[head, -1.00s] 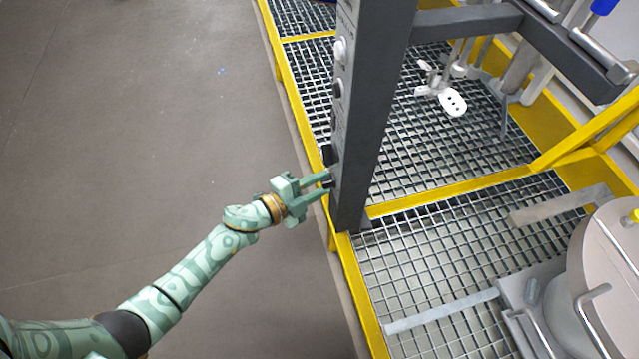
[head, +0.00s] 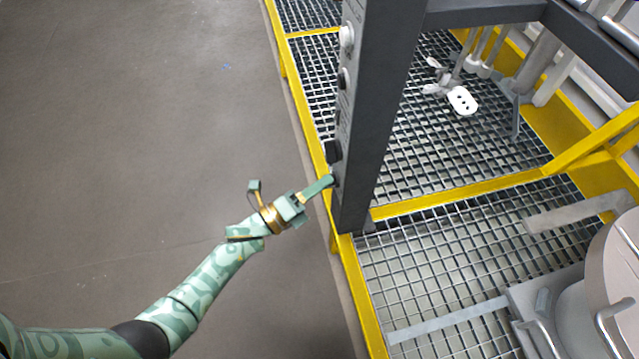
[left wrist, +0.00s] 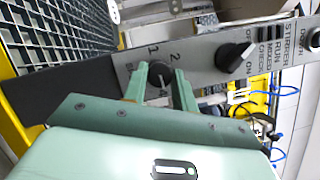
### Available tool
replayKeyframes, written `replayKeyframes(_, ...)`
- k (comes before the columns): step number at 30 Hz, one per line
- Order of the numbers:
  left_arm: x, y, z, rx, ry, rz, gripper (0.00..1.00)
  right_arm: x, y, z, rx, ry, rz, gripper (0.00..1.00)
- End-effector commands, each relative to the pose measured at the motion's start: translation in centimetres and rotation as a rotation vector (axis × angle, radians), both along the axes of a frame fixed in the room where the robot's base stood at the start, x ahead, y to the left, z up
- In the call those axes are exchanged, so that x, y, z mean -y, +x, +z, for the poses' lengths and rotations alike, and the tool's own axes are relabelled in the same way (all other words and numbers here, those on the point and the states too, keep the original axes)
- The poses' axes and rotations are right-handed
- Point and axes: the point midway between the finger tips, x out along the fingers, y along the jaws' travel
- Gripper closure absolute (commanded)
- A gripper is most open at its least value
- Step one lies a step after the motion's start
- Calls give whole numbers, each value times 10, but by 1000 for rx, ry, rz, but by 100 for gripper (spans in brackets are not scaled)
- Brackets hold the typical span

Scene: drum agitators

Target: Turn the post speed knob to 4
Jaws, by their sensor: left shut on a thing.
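The post (head: 378,110) is a dark grey upright with a row of controls on its narrow face. The speed knob (left wrist: 160,73) is small, round and dark, with the numerals 1 and 2 visible beside it in the left wrist view. My left gripper (left wrist: 160,82) is shut on this knob, one finger on each side. In the head view my left gripper (head: 331,181) reaches the lower part of the post and its fingers hide the knob. The other scale numerals are hidden, and I cannot tell which one the knob points to. My right gripper is not in view.
A larger black switch knob (left wrist: 235,57) with OFF and ON labels sits close beside the speed knob; it also shows in the head view (head: 333,152). Yellow-edged grating (head: 430,285) lies behind the post. A drum (head: 590,290) stands at the lower right. Open floor lies left.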

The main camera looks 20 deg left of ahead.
Motion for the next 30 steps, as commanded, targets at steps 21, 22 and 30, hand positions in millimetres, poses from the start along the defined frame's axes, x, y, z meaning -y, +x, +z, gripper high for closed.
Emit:
replayKeyframes(21, 0, -1, -4, 94, 75, -2, 95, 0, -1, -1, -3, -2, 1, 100)
replayKeyframes(22, 0, -1, -4, 94, 75, -2, 95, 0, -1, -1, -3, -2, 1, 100)
replayKeyframes(30, 0, -1, -3, 96, 73, -2, 51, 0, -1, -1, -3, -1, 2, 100)
